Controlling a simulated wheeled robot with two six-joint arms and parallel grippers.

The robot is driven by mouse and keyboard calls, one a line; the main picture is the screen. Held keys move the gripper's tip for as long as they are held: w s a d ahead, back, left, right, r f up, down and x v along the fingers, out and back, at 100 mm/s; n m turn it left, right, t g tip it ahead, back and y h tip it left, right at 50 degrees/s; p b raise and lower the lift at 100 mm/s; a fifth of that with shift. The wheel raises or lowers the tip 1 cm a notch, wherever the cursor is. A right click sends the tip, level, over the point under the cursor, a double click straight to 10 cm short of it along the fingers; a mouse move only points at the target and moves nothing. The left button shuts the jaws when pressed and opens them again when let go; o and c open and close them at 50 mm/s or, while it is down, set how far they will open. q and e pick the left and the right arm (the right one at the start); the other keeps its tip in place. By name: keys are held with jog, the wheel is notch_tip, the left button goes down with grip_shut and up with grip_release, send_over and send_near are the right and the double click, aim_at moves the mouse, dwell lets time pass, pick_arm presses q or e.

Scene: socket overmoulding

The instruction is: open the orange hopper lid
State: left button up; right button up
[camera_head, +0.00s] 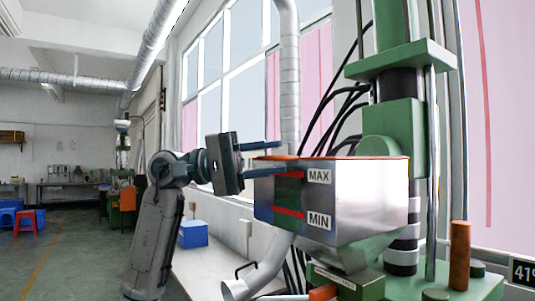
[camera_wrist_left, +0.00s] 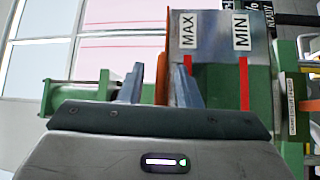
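The orange hopper lid (camera_head: 385,157) shows as a thin, level edge along the top of the metal hopper (camera_head: 372,195), so it lies closed. The hopper front carries red MAX and MIN marks. My left gripper (camera_head: 280,158) is at the hopper's left top edge, its two fingers apart, one above lid height and one below. In the left wrist view the orange lid (camera_wrist_left: 163,72) shows edge-on between the two spread fingers (camera_wrist_left: 160,85). I cannot tell whether either finger touches it. My right gripper is not in view.
A green press column (camera_head: 393,125) with black cables stands right behind the hopper. A metal pipe (camera_head: 262,268) lies below it on the left. A white bench (camera_head: 215,270) holds a blue box (camera_head: 193,234). Open floor lies to the far left.

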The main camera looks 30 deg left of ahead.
pick_arm(q)
jog(key=shift+a, duration=0.1)
jog(key=shift+c, duration=0.4)
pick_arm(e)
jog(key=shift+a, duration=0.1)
pick_arm(q)
grip_shut()
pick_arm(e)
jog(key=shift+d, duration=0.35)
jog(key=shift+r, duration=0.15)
